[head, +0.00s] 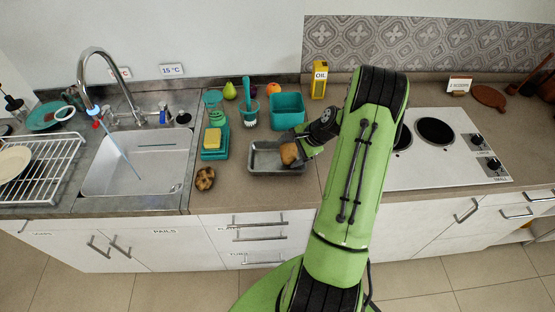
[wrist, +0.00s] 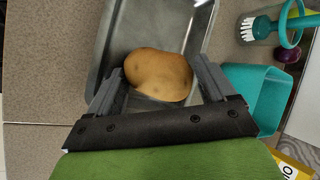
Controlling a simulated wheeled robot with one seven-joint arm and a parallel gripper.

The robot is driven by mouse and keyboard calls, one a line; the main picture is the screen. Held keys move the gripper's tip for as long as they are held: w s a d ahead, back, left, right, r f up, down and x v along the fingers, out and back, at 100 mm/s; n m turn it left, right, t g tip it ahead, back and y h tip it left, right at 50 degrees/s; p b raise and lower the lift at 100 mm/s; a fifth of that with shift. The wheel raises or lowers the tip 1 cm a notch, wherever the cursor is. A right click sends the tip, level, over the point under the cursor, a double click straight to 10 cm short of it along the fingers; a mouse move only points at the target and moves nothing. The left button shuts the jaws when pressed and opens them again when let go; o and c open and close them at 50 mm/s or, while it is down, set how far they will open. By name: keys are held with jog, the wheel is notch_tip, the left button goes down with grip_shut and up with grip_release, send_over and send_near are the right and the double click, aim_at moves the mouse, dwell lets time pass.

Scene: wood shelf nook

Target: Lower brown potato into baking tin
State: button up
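A brown potato (wrist: 158,74) sits between the two fingers of my gripper (wrist: 160,82) in the wrist view, with a finger against each side. In the head view the potato (head: 288,154) is at the right end of the grey metal baking tin (head: 262,158), inside its outline. My gripper (head: 300,148) reaches in from the right, partly hidden by my arm. The tin (wrist: 112,45) lies beneath the potato in the wrist view. I cannot tell whether the potato touches the tin floor. The left part of the tin is empty.
A darker, mottled potato (head: 204,179) lies on the counter left of the tin. The sink (head: 140,165) is further left, the stove (head: 440,150) right. A yellow oil box (head: 319,80) stands behind.

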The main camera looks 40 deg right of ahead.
jog(key=shift+o, duration=1)
jog(key=shift+s, duration=0.1)
jog(key=p+v, duration=0.1)
jog(key=v, duration=1.4)
jog(key=shift+r, duration=0.35)
jog(key=shift+d, duration=0.15)
